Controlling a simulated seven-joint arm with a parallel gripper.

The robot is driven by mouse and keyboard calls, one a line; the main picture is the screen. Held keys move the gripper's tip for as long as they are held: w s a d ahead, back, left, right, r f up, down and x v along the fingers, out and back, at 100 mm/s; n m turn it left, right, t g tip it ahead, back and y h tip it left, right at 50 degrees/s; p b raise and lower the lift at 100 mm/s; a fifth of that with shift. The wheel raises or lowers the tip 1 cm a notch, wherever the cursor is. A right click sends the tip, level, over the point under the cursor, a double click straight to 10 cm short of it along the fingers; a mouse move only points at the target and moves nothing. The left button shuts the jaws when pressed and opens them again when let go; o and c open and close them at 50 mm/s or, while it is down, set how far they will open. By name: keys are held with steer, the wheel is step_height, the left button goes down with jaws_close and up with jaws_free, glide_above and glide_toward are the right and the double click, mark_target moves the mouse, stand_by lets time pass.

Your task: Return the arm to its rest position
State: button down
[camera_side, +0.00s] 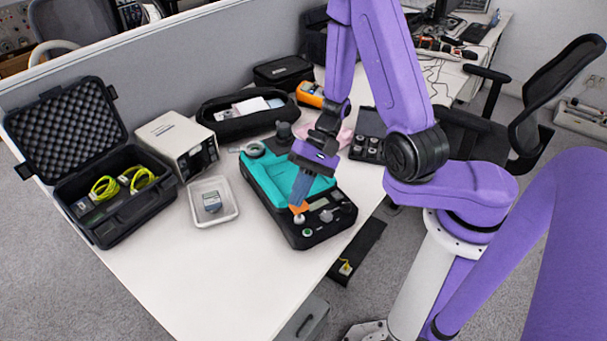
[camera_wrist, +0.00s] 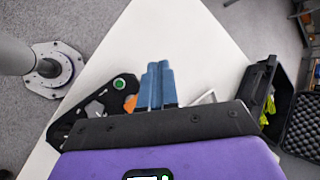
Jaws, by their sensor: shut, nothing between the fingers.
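My gripper (camera_side: 299,205) is at the end of my purple arm, pointing down over the black calibration device (camera_side: 315,235) on the white table. Its blue fingers are together with nothing between them; they also show side by side in the wrist view (camera_wrist: 157,68). An orange piece (camera_side: 299,208) shows right at the fingertips in the side view and beside them in the wrist view (camera_wrist: 130,103). I cannot tell whether the fingers touch it. The device has a teal pad (camera_side: 265,176), a small display and several knobs, with a green button (camera_wrist: 119,84) at one corner.
A black pouch (camera_side: 235,127) lies behind. The table's front left is clear.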

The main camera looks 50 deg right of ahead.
steer(key=s+d+r+n+h, duration=0.2)
steer(key=s+r+n+h, duration=0.2)
steer(key=s+r+n, duration=0.3)
steer(key=s+d+r+n+h, duration=0.2)
steer(key=s+r+n+h, duration=0.2)
steer(key=n, duration=0.9)
steer(key=shift+s+d+r, duration=0.3)
steer(key=shift+s+r, duration=1.25)
steer(key=shift+s, duration=0.75)
